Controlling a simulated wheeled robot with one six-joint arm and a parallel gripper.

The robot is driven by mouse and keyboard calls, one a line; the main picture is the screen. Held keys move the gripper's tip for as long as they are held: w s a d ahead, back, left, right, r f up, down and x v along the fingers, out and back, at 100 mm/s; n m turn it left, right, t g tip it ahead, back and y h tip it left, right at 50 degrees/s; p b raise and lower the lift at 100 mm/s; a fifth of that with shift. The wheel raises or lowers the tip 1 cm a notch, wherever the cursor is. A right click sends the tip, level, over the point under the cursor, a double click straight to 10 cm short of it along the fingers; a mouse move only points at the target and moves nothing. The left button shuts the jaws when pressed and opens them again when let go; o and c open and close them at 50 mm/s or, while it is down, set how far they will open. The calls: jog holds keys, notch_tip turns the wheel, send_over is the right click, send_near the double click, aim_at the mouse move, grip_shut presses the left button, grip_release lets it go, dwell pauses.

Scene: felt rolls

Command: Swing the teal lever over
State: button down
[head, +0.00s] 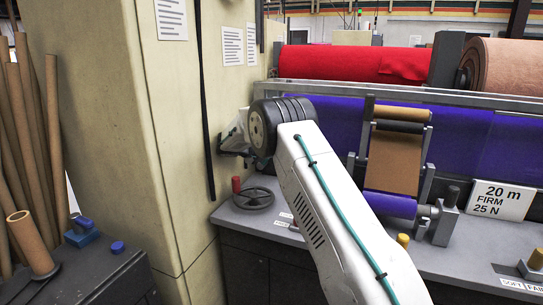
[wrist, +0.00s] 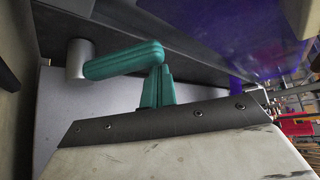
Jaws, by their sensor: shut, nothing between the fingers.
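In the wrist view the teal lever (wrist: 115,62) is a rounded bar. Its left end meets a grey metal cylinder (wrist: 80,60), and its free end is near the picture's middle. My gripper (wrist: 159,70) is shut and empty, its two teal fingers side by side. The fingertips are at the lever's free end, overlapping it in the picture; I cannot tell whether they touch. In the head view my wrist and arm hide most of the gripper and the lever; only a small teal patch shows below the wrist.
A handwheel with a red knob (head: 253,197) sits on the grey bench left of my arm. A beige pillar (head: 165,120) stands close on the left. A purple felt sheet (head: 470,140) and a roller stand (head: 395,160) are to the right.

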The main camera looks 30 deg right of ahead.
jog(key=s+a+r, duration=0.2)
jog(key=s, duration=0.5)
jog(key=s+a+r, duration=0.2)
jog(key=s+r, duration=0.1)
jog(key=s, duration=0.5)
jog(key=shift+s+a, duration=0.15)
jog(key=shift+s, duration=0.1)
